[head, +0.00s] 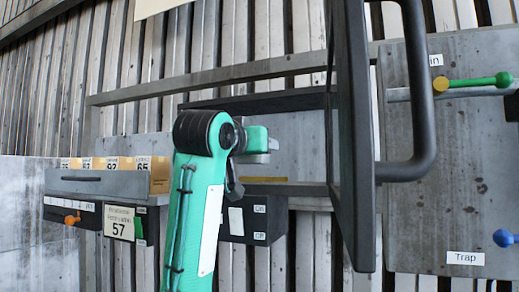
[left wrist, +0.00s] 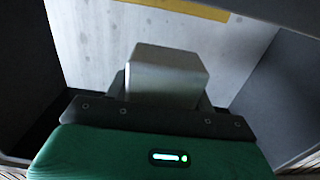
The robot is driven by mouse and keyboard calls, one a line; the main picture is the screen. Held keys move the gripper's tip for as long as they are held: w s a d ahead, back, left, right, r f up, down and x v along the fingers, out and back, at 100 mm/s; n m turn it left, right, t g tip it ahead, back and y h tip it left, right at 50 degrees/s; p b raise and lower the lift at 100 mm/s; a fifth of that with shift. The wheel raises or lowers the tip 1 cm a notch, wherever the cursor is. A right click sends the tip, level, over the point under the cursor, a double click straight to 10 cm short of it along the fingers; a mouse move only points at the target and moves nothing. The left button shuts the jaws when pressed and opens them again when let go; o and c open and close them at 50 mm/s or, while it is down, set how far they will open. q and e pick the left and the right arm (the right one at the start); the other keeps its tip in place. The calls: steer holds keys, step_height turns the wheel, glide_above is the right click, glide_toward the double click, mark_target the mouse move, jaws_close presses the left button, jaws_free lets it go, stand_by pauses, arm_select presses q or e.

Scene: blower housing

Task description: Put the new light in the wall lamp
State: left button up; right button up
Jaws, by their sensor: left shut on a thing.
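My left arm rises through the middle of the head view, and my left gripper (head: 262,146) points right at an open wall recess (head: 300,128). In the left wrist view a grey metal block (left wrist: 166,75) stands at the front of the gripper. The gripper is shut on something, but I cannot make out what. Dark side walls enclose the gripper in that view, with a grey back wall (left wrist: 95,40) ahead. I cannot identify the new light or the wall lamp for sure. My right gripper is not in view.
A dark open door (head: 350,150) with a black handle (head: 428,90) stands right of the recess. A "Trap" panel (head: 430,225) with a green lever (head: 480,83) and a blue knob (head: 503,238) is farther right. A shelf box (head: 100,183) is at left.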

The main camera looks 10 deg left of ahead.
mark_target(259, 163)
arm_select(q)
steer(key=shift+w+d, duration=0.15)
steer(key=shift+w, duration=0.7)
steer(key=shift+f+p, duration=0.9)
steer(key=shift+f, duration=0.85)
steer(key=shift+f, duration=0.2)
steer(key=o, duration=1)
